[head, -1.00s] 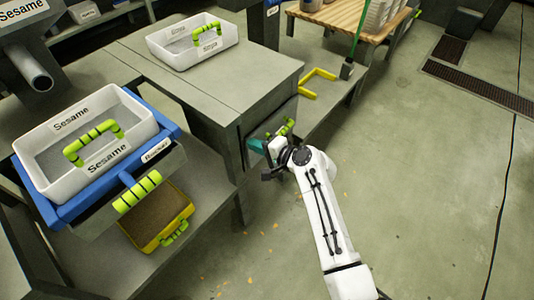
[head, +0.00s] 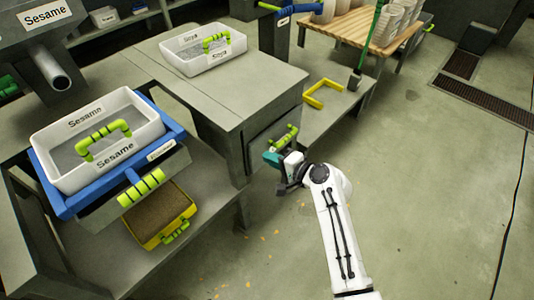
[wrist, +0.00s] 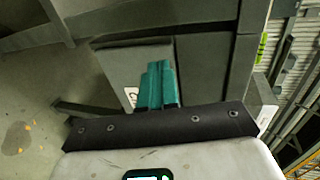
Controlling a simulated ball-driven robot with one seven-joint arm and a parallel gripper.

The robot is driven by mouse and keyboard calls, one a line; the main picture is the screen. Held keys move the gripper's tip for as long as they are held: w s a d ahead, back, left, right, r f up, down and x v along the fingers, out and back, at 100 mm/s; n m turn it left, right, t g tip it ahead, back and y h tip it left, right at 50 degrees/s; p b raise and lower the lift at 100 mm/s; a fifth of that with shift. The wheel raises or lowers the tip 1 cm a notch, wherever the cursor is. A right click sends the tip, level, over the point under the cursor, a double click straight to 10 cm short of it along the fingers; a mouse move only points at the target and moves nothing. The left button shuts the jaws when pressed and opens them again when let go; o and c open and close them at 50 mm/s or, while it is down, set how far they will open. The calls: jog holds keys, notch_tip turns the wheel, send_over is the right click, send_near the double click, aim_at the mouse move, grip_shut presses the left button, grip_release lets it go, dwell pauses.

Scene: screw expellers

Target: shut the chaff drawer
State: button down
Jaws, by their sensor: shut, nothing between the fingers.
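The drawer front (head: 262,139) with a lime green handle (head: 285,138) is on the end of the grey bench, just beyond my gripper (head: 271,159). Its label cannot be read in the head view. The wrist view shows a grey drawer face (wrist: 118,68) with a white label (wrist: 131,95), mostly hidden behind my fingers. My gripper's teal fingers (wrist: 157,85) are together and empty, pointing at that face. In the head view they are slightly apart from the drawer front, below and left of the handle. The front looks close to the bench end; any small gap cannot be told.
A blue-rimmed tray holder (head: 70,208) carries a white Sesame tray (head: 45,158) at left, with a green-handled bar (head: 140,187) jutting out. A yellow tray (head: 165,236) is below. Another white tray (head: 177,62) stands on the bench. The floor at right (head: 430,180) is clear.

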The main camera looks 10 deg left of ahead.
jog(key=p+v, duration=0.2)
jog(key=v, duration=0.6)
jog(key=shift+s+d, duration=0.25)
jog(key=s+d+f+n+g+h, duration=0.25)
jog(key=s+d, duration=0.35)
jog(key=s, duration=0.3)
jog(key=s+d+f+n+g+h, duration=0.1)
jog(key=s+d+f+n+h, duration=0.15)
jog(key=s+d, duration=0.45)
jog(key=s+d+f+n+g+h, duration=0.1)
jog(key=s+d+f+g+h, duration=0.25)
jog(key=s, duration=0.65)
jog(key=s+d+r+h, duration=0.4)
jog(key=s+d, duration=0.5)
jog(key=s, duration=0.2)
notch_tip(320, 180, up, 18)
jog(key=p, duration=1.8)
jog(key=shift+w+a+n+g, duration=0.15)
jog(key=shift+a+n+g, duration=0.15)
jog(key=shift+n, duration=0.1)
jog(key=shift+y, duration=0.25)
